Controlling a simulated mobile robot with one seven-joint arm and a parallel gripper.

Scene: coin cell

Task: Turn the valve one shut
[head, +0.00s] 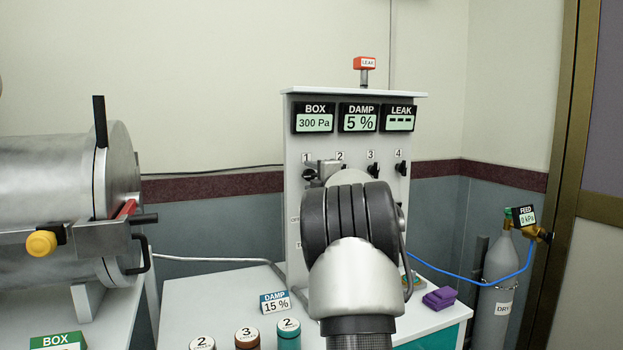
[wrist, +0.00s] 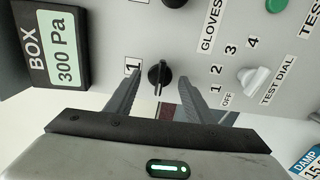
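Valve one is a black knob on the grey panel (head: 293,150), just under the label 1. My gripper (wrist: 160,79) is open, with one finger on each side of the knob. Gaps show between the knob and both fingers, so it is not held. In the head view my arm hides most of the gripper.
More black knobs, 3 (head: 373,170) and 4 (head: 401,168), sit to the right. The BOX display (head: 315,119) reads 300 Pa and the DAMP display (head: 359,118) 5 %. A white test dial (wrist: 256,80) is nearby. A steel chamber (head: 55,180) stands at left.

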